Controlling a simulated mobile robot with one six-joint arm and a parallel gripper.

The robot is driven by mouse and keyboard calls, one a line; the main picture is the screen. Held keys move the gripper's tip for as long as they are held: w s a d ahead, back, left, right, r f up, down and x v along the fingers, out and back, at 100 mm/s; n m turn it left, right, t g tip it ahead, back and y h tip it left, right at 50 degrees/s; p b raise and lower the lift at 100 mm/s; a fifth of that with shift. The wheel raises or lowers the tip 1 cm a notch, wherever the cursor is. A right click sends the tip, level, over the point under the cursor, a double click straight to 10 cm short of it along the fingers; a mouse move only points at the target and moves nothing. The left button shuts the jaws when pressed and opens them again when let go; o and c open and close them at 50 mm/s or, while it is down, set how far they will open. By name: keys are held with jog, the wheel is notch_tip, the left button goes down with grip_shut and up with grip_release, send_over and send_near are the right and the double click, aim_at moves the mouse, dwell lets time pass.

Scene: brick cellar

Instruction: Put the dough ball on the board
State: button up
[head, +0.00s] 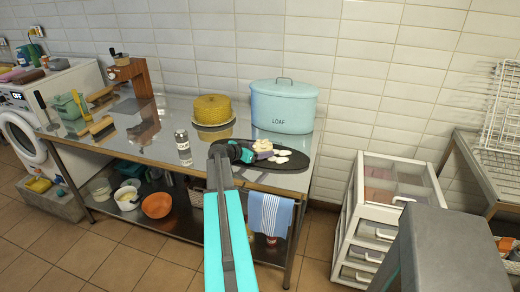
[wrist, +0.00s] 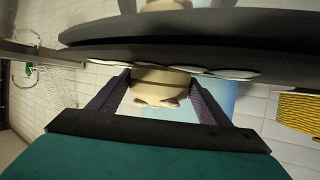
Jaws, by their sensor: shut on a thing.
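The dough ball (wrist: 158,86) is a lumpy beige mass. My gripper (wrist: 160,92) is shut on it, with one purple finger at each side. In the head view the dough (head: 262,145) shows as a pale lump at my gripper (head: 260,153), over the dark board. The board (wrist: 110,45) is a flat dark slab along the upper part of the wrist view, which looks upside down. It also shows in the head view (head: 295,167) at the front right of the steel table. I cannot tell whether the dough touches the board.
Several flat white discs (head: 282,156) lie on the board beside the gripper. A glass jar (head: 183,147) stands left on the steel table (head: 150,165).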

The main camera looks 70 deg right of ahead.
dwell(0.3)
jog(key=o, duration=1.4)
jog(key=b+v, duration=0.3)
jog(key=v, duration=0.9)
jog(key=shift+a, duration=0.1)
jog(key=shift+r, duration=0.1)
